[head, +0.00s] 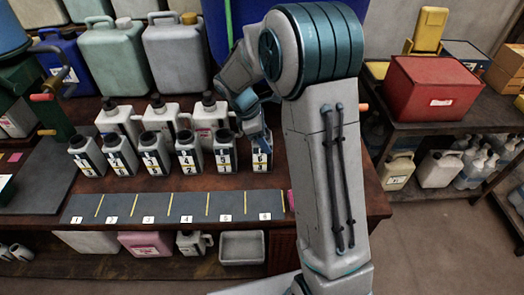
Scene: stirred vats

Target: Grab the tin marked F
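A row of several small grey tins with black sides and white-and-yellow labels stands on the dark wooden bench. They include the leftmost tin (88,156), one in the middle (155,153), another right of it (188,153) and one further right (224,152). The label marks are too small to read surely, so I cannot tell which is marked F. My gripper (254,128) points down at the rightmost tin (261,157), covering its top and back. I cannot tell whether its fingers touch that tin or are closed on it.
Black-capped white jugs (165,114) stand close behind the tins. A dark mat (170,207) with yellow dividers and numbered tags, empty, lies in front. Large canisters (116,58) line the back. A red box (432,88) sits on the right shelf. My arm hides the bench's right part.

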